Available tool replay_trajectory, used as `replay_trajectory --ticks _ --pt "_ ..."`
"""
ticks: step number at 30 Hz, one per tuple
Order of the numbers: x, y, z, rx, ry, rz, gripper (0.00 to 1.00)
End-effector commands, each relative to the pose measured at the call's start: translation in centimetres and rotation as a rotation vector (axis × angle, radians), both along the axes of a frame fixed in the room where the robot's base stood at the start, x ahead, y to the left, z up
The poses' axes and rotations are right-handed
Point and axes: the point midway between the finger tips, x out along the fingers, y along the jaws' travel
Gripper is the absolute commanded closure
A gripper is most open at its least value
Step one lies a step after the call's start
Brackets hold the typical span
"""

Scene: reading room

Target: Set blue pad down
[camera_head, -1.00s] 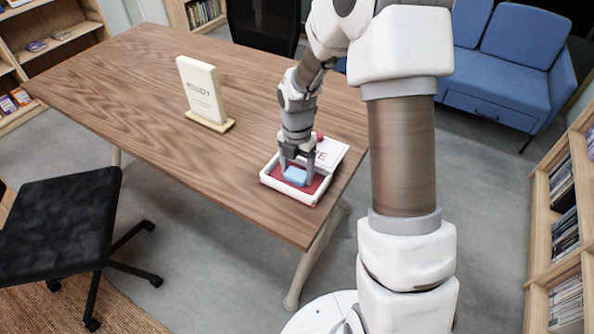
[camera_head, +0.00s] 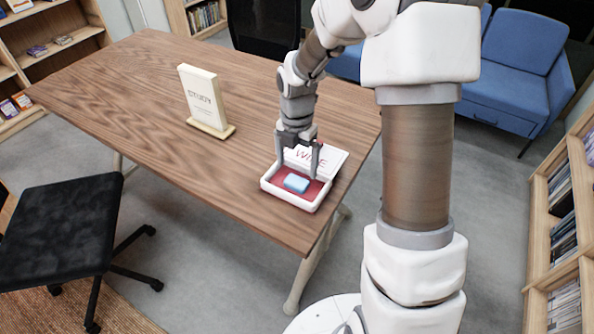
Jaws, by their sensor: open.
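The light blue pad (camera_head: 296,183) lies flat on the red floor of a white-rimmed tray (camera_head: 291,204) near the right end of the wooden table. My gripper (camera_head: 298,172) is open above and around the back of the tray, with its fingers spread apart. The pad lies in front of and below the fingers and appears clear of them. The gripper partly hides the back of the tray.
A white card with red lettering (camera_head: 325,158) is at the back of the tray. A cream "STUDY" sign (camera_head: 203,97) stands on the wooden table (camera_head: 130,85). A black chair (camera_head: 58,225) is at the left.

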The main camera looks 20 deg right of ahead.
Motion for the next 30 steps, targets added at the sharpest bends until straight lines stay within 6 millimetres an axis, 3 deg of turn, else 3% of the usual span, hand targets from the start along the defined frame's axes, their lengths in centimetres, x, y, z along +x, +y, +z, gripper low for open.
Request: replay_trajectory --ticks 1,6,13,16,20,24,30 --pt "0.1 -0.1 1.6 -0.001 -0.004 -0.002 0.00" --pt "0.0 0.0 4.6 0.000 -0.001 -0.001 0.00" --pt "-0.1 0.0 6.7 -0.002 -0.005 -0.018 0.00" --pt "-0.8 -0.1 8.1 -0.013 -0.024 -0.104 0.00" --pt "-2.7 -0.2 11.4 -0.024 -0.083 -0.348 0.00" --pt "-5.6 -0.3 15.2 -0.007 -0.164 -0.688 0.00" --pt "-10.4 -0.2 19.4 0.088 -0.263 -1.179 0.00"
